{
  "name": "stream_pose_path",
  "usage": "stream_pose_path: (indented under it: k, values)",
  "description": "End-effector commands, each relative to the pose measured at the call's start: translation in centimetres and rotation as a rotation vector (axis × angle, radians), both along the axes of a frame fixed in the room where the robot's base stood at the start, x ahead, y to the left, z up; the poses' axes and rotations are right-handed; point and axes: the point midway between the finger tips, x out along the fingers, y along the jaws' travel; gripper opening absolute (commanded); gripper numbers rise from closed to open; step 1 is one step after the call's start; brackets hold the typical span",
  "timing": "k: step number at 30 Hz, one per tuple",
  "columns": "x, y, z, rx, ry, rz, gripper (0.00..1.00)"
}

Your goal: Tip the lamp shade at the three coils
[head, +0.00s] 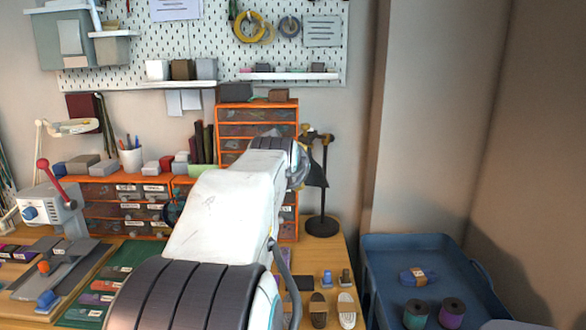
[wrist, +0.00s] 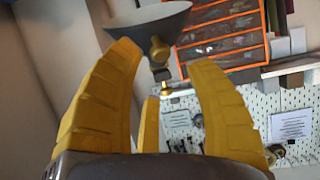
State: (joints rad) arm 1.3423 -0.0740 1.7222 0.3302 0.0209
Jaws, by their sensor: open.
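The black desk lamp (head: 322,226) stands on the bench by its right edge. Its dark lamp shade (head: 317,174) hangs left of the stem, partly behind my arm. In the wrist view the shade (wrist: 150,19) is at the top, with a brass joint (wrist: 159,50) below it. My gripper (wrist: 165,55) is open and empty, its yellow fingers on either side of the joint in the picture; contact cannot be told. In the head view my arm mostly hides it. A blue banded coil (head: 411,277), a teal coil (head: 416,314) and a purple coil (head: 452,312) lie in the blue tray.
The blue tray (head: 405,241) stands right of the bench. An orange drawer cabinet (head: 258,104) is close behind and left of the lamp. A pegboard (head: 220,45) with shelves covers the wall.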

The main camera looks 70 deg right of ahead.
Motion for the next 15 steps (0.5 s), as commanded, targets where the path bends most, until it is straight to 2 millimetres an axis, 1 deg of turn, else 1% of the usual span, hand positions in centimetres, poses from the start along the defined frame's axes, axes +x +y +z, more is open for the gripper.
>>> stream_pose_path:
  k: [1, 6, 9, 15]
  values:
    - [-0.2, 0.8, 0.5, -0.005, -0.001, 0.0, 0.49]
    - [-0.7, 2.9, 1.4, -0.004, -0.001, 0.0, 0.49]
    - [-0.9, 3.7, 1.8, -0.003, -0.001, 0.0, 0.49]
    - [-1.1, 4.6, 2.1, -0.002, 0.0, 0.0, 0.49]
